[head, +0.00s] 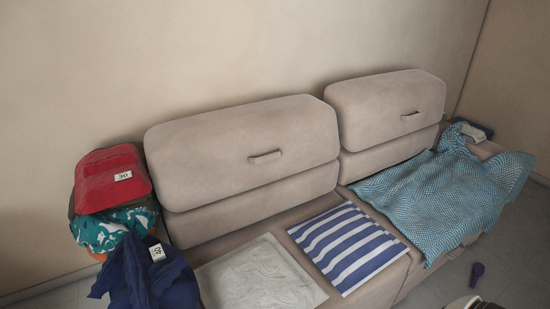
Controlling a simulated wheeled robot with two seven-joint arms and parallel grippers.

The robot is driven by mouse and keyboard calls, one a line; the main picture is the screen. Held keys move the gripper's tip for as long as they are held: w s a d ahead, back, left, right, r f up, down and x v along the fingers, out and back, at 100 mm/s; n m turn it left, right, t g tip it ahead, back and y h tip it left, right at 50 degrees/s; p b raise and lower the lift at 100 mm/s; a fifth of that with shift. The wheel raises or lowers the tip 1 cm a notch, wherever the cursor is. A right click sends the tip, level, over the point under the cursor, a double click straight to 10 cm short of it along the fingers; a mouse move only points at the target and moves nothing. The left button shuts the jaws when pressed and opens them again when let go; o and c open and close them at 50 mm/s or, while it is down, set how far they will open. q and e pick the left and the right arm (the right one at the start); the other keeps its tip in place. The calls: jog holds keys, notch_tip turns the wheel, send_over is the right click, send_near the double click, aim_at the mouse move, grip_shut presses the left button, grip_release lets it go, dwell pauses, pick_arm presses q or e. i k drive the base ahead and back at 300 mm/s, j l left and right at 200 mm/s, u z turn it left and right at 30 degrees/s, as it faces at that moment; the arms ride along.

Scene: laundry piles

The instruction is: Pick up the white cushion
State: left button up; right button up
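A flat, square white cushion (258,276) with faint grey line drawing lies on the left part of the sofa seat. Its near edge runs close to the bottom of the head view. A blue-and-white striped cushion (347,246) lies on the seat to its right, with a strip of bare seat between them.
The beige sofa (240,150) stands against the wall. A teal patterned blanket (440,195) covers its right end. A red item (108,178) and dark blue cloth (150,280) are piled at the left. A purple object (477,273) lies on the floor.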

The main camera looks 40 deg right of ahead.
aim_at(260, 274)
jog(key=z, duration=0.9)
jog(key=l+u, duration=0.5)
jog(key=u, duration=0.2)
jog(key=l+u, duration=0.35)
jog(key=k+l+u, duration=0.1)
jog(key=l, duration=0.35)
jog(key=k+l, duration=0.1)
jog(key=l, duration=0.35)
jog(key=k+l+u, duration=0.15)
jog(key=l, duration=0.25)
jog(key=k+l, duration=0.1)
jog(key=l, duration=0.35)
jog(key=u, duration=0.05)
